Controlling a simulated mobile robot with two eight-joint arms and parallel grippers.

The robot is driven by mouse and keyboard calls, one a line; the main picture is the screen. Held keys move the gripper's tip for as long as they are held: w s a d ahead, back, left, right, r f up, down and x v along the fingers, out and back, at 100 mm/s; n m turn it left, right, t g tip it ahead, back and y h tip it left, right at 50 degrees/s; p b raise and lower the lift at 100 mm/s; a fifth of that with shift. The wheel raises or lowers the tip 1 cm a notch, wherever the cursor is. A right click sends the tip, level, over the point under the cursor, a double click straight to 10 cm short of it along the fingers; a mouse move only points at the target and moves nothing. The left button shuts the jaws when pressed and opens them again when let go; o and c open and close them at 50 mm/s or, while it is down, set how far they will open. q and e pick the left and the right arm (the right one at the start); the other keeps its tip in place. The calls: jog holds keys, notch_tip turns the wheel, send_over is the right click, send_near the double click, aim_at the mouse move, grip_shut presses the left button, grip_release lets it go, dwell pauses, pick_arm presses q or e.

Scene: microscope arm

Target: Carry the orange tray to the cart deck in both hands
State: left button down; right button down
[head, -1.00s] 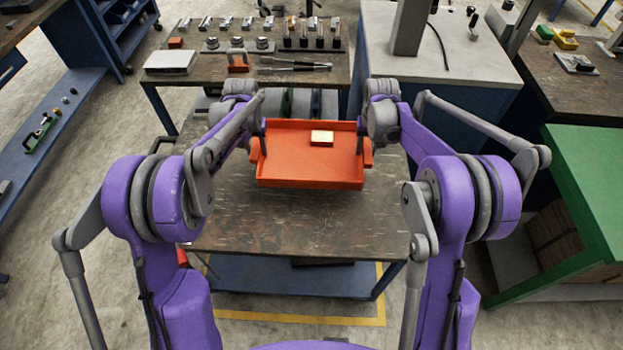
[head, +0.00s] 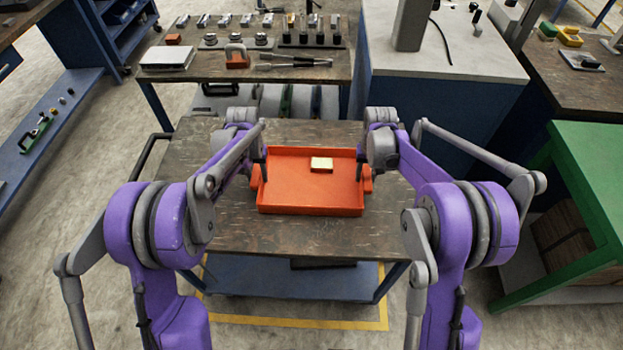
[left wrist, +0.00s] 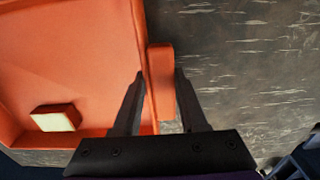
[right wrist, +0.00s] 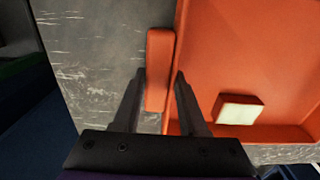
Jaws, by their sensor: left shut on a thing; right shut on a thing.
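The orange tray (head: 310,207) is level over the dark, scuffed cart deck (head: 300,237). I cannot tell whether it touches the deck. A small orange block with a cream top (head: 321,164) lies inside it, towards the far right. My left gripper (head: 261,170) is shut on the tray's left handle (left wrist: 161,80), with one finger on each side. My right gripper (head: 362,170) is shut on the right handle (right wrist: 157,75) in the same way. The block also shows in the left wrist view (left wrist: 56,118) and the right wrist view (right wrist: 238,109).
A workbench (head: 185,92) with metal parts and tools stands beyond the cart. A pale-topped blue cabinet (head: 440,65) is at the back right, and a green-topped bench (head: 590,160) is on the right. The deck is bare in front of and beside the tray.

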pick_arm(q)
jog(key=c, duration=0.5)
grip_release()
jog(key=shift+s, duration=0.1)
pick_arm(e)
jog(key=c, duration=0.5)
grip_release()
jog(key=shift+s, duration=0.1)
pick_arm(q)
jog(key=shift+o, duration=0.3)
pick_arm(e)
jog(key=shift+o, duration=0.3)
jog(key=shift+r, duration=0.25)
pick_arm(q)
notch_tip(320, 180, up, 12)
pick_arm(e)
notch_tip(320, 180, up, 12)
jog(key=shift+f, duration=0.25)
jog(key=shift+s, duration=0.1)
